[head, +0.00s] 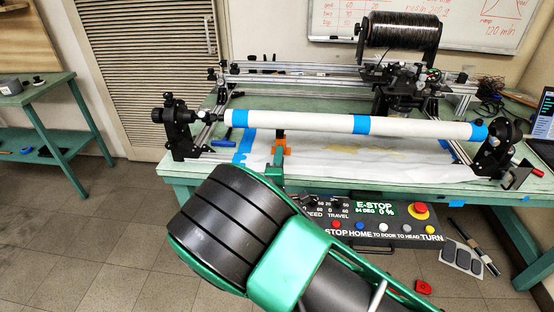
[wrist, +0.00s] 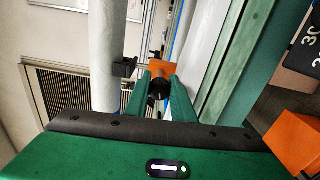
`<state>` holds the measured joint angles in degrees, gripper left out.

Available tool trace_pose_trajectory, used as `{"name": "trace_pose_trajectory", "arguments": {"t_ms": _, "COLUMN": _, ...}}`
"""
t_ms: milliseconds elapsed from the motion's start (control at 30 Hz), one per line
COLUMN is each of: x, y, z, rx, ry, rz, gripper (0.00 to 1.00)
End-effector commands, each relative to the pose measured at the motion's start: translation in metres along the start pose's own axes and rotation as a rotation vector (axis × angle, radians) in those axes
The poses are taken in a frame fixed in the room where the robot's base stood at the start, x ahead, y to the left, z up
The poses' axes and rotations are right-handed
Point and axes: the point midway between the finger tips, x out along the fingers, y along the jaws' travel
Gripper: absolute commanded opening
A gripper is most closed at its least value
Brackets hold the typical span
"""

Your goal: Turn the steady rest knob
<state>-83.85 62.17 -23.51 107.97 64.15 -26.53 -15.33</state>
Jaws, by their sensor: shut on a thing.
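The steady rest is an orange bracket (head: 282,147) with a dark top, under the white tube (head: 300,122) in the head view. In the wrist view its orange body (wrist: 158,69) shows just beyond the fingertips, with a black arm reaching left toward the tube. The black steady rest knob (wrist: 159,89) sits between my two green fingers. My gripper (wrist: 160,84) is shut on the knob. In the head view only a green part of my gripper (head: 274,172) shows below the bracket, and the knob is hidden.
The white tube with blue tape bands spans two black end supports above a paper-covered bench. A control panel (head: 375,222) with a red E-stop button (head: 419,211) hangs at the bench front, right of my arm. A dark spool (head: 404,30) stands at the back.

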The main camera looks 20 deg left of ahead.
Motion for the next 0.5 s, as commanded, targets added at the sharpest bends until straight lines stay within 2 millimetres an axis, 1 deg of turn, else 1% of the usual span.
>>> {"name": "trace_pose_trajectory", "arguments": {"t_ms": 233, "x": -0.0005, "y": -0.0026, "z": -0.0001, "rx": 0.0, "ry": 0.001, "rz": -0.005, "gripper": 0.0}}
{"name": "trace_pose_trajectory", "arguments": {"t_ms": 267, "x": -0.0006, "y": -0.0026, "z": -0.0001, "rx": 0.0, "ry": 0.001, "rz": -0.005, "gripper": 0.25}}
{"name": "trace_pose_trajectory", "arguments": {"t_ms": 300, "x": -0.0005, "y": -0.0026, "z": 0.0, "rx": 0.0, "ry": 0.001, "rz": -0.005, "gripper": 0.34}}
{"name": "trace_pose_trajectory", "arguments": {"t_ms": 333, "x": -0.0005, "y": -0.0025, "z": 0.0, "rx": 0.0, "ry": 0.0, "rz": -0.005, "gripper": 0.41}}
{"name": "trace_pose_trajectory", "arguments": {"t_ms": 500, "x": -0.0004, "y": -0.0032, "z": 0.0002, "rx": 0.001, "ry": 0.0, "rz": -0.006, "gripper": 0.41}}
